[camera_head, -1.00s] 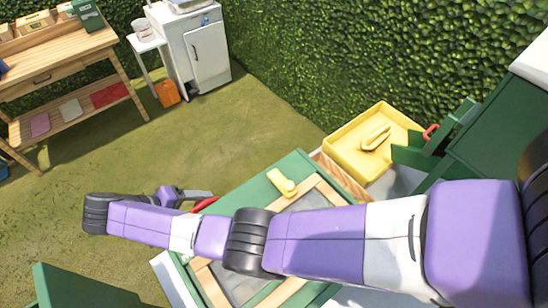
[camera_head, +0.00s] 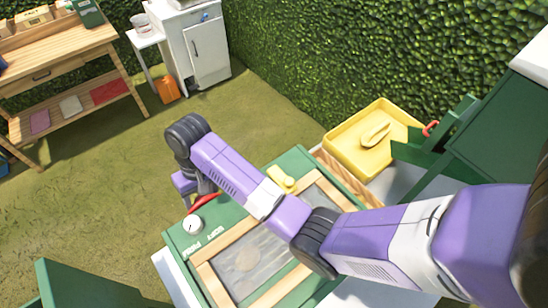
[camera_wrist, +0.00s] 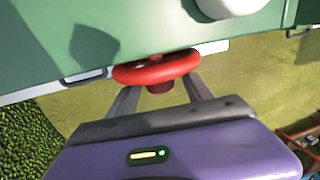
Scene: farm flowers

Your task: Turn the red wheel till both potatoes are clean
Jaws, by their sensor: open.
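The red wheel (camera_head: 204,203) is on the near-left side of the green machine (camera_head: 290,160). In the wrist view the wheel (camera_wrist: 156,70) shows nearly edge-on. My gripper (camera_wrist: 161,86) is open, with one grey finger towards each side of the wheel; I cannot tell whether they touch it. In the head view my gripper (camera_head: 193,188) is at the wheel, partly hidden by my arm. A brownish round shape, perhaps a potato (camera_head: 247,260), shows dimly behind the machine's clear window (camera_head: 240,272). A second potato cannot be made out; my arm covers part of the window.
A white knob (camera_head: 192,225) sits on the green panel close to the wheel. A yellow handle (camera_head: 281,179) is on the machine top. A yellow tray (camera_head: 350,150) with a yellow item (camera_head: 376,135) stands to the right. Open grass lies left of the machine.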

